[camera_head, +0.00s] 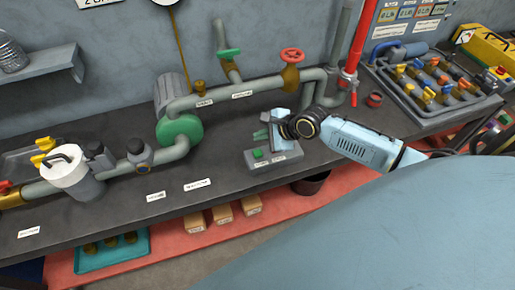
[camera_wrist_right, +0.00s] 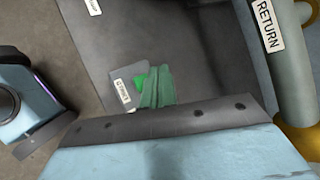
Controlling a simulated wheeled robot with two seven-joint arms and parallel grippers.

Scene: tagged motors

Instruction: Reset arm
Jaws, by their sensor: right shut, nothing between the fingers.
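My right arm (camera_head: 362,143) comes in from the right in the head view and reaches over the dark workbench. Its light blue right gripper (camera_head: 262,134) has green fingers, which are shut and empty. They are above and just behind a small grey control box (camera_head: 272,159) with a green button (camera_head: 257,153) and white labels on its front. In the right wrist view the shut green fingers (camera_wrist_right: 155,88) partly cover the box, and the green button (camera_wrist_right: 139,83) shows beside them. Whether the fingers touch the box cannot be told. My left gripper is not in view.
Behind the right gripper runs a grey pipe (camera_head: 260,87) with a red handwheel (camera_head: 291,55) and a green pump (camera_head: 181,131). A valve manifold (camera_head: 432,86) stands at right, near a small red-topped part (camera_head: 374,99). A white canister (camera_head: 72,170) stands at left. The front bench strip is mostly clear.

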